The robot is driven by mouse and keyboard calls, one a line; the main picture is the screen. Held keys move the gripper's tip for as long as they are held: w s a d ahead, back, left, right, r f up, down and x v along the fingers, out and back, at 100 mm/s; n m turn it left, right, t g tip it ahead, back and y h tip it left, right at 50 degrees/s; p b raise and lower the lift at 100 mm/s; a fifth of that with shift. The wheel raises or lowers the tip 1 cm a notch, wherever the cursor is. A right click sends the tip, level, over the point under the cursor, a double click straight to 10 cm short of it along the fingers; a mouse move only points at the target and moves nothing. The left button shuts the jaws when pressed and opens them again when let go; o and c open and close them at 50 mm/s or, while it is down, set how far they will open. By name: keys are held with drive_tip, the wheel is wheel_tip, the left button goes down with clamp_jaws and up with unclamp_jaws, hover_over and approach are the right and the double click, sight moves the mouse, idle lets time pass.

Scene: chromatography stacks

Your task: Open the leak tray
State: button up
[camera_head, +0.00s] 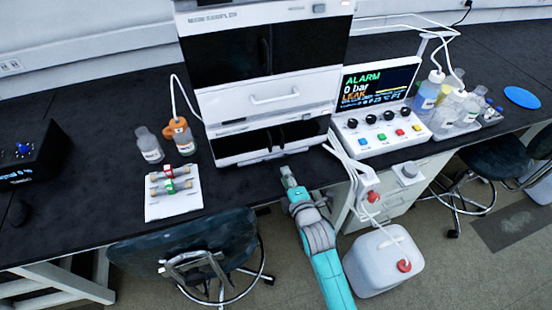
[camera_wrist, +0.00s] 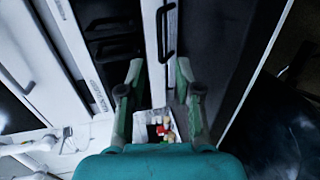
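The white chromatography stack (camera_head: 265,104) stands on the black bench in the head view. At its foot is a low white front (camera_head: 250,157), which I take to be the leak tray; it looks closed. My gripper (camera_head: 287,172) is low in front of the stack, near the bench's front edge. In the wrist view my gripper (camera_wrist: 160,78) is open, its two fingers apart with nothing held between them. A white strip (camera_wrist: 152,45) with a dark bar handle (camera_wrist: 166,32) lies beyond and between the fingertips. I cannot tell whether the fingers touch it.
A white rack with vials (camera_head: 174,205) and bottles (camera_head: 150,145) stand left of the stack. A control panel (camera_head: 378,105) showing ALARM and LEAK is at right. A white waste can (camera_head: 383,262) and chair (camera_head: 190,248) are below the bench front.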

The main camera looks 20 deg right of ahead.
sight(277, 159)
drive_tip(key=x, duration=1)
clamp_jaws()
